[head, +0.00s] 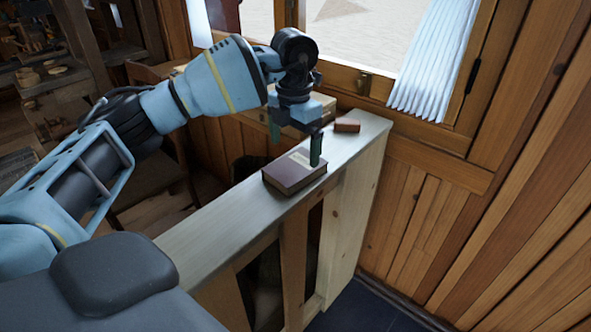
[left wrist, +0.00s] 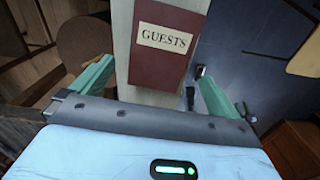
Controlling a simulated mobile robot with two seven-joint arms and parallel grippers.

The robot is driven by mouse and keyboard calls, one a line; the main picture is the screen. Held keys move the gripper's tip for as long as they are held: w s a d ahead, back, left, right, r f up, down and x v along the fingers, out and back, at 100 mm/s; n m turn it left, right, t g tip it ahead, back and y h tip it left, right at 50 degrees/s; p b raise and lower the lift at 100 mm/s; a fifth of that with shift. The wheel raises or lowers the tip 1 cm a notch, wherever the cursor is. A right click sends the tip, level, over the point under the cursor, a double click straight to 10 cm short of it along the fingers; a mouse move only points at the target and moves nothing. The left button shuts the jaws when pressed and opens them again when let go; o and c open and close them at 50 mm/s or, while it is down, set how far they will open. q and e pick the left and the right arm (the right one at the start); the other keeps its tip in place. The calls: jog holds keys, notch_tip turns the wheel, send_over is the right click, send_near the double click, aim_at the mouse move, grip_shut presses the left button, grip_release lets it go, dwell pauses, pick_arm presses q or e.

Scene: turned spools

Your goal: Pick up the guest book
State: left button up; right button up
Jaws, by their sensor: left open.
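The guest book (head: 293,175) is a dark red book lying flat on a narrow wooden ledge. In the left wrist view the book (left wrist: 160,66) shows a cream label reading GUESTS. My left gripper (head: 296,148) is open above the book, its green fingers pointing down. In the left wrist view the fingers of this gripper (left wrist: 153,82) are spread wider than the book, one on each side of the ledge. My right gripper is not in view.
The pale ledge (head: 215,220) tops a low wooden partition. A small reddish-brown block (head: 347,125) lies on it farther back. A window with a white curtain (head: 437,62) and a plank wall stand behind and right. A wooden chair (head: 150,185) is left of the partition.

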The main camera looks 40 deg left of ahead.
aim_at(295, 166)
pick_arm(q)
jog(key=shift+w+f, duration=0.1)
jog(key=shift+f, duration=2.55)
jog(key=c, duration=1.1)
jog(key=shift+o, duration=0.2)
jog(key=shift+r, duration=0.15)
jog(key=shift+r, duration=0.5)
notch_tip(295, 166, up, 2)
jog(key=shift+r, duration=0.2)
jog(key=s+d+r, duration=0.1)
jog(key=s+d, duration=0.8)
jog(key=s, duration=0.3)
jog(key=shift+s+d+r, duration=0.2)
jog(key=shift+s+d, duration=0.15)
jog(key=shift+d, duration=0.05)
